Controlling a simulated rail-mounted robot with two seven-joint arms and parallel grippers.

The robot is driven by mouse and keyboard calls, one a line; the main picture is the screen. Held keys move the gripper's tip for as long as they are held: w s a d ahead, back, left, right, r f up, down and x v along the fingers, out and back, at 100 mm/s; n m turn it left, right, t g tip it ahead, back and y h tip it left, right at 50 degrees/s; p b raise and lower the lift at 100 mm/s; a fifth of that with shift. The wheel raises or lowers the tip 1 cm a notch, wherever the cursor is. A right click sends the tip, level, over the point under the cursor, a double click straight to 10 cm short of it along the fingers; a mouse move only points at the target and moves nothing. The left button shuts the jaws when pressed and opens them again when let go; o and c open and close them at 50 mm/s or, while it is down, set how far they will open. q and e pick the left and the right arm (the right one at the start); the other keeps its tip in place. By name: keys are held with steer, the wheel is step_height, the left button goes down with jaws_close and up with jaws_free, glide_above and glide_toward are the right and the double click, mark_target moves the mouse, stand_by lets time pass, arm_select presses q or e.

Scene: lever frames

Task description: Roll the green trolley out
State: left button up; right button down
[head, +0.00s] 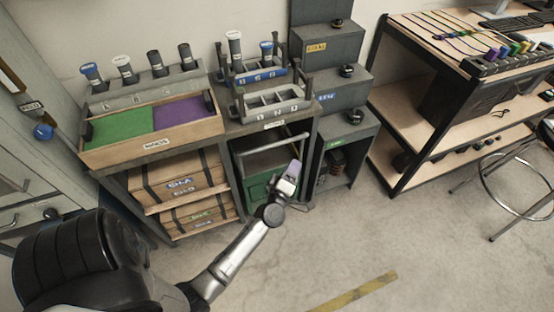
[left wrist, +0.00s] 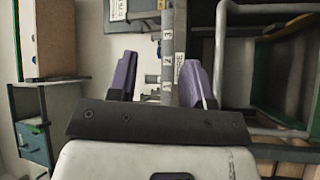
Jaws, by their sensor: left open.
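The green trolley (head: 256,189) stands in the bay under the middle of the bench, right of the wooden cases. Its grey tube handle (head: 272,147) runs across its top. My left gripper (head: 292,170) is in front of the trolley's right part, with its purple fingers pointing up toward the bench. In the left wrist view, the gripper (left wrist: 160,80) is open. A grey tube (left wrist: 219,45), apparently the handle, passes just outside the right finger. A grey strip labelled with numbers shows between the fingers, seemingly farther off. Contact with the trolley cannot be told. My right gripper is out of view.
The bench carries a green and purple tray (head: 152,133) and grey racks (head: 270,98). Wooden cases (head: 180,180) fill the left shelf. Dark stepped cabinets (head: 345,130) stand close on the right. A stool (head: 515,180) is at far right.

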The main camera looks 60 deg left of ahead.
mark_target(277, 144)
arm_select(q)
steer(key=s+a+f+n+g+y+b, duration=0.2)
steer(key=a+f+n+g+y+b, duration=0.4)
steer(key=f+n, duration=0.3)
steer(key=shift+m, duration=0.5)
steer(key=shift+a+f+b+x, duration=0.1)
steer(key=shift+f+b+x, duration=0.35)
steer(key=shift+x, duration=1.75)
steer(key=shift+a+f+b+x, duration=0.1)
steer(key=shift+b+x, duration=0.65)
steer(key=shift+x, duration=1.4)
steer(key=shift+f+b+x, duration=0.2)
steer(key=shift+b+x, duration=0.4)
steer(key=shift+x, duration=1.6)
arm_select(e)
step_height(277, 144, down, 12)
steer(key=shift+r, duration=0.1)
arm_select(q)
steer(key=shift+c, duration=0.4)
jaws_close()
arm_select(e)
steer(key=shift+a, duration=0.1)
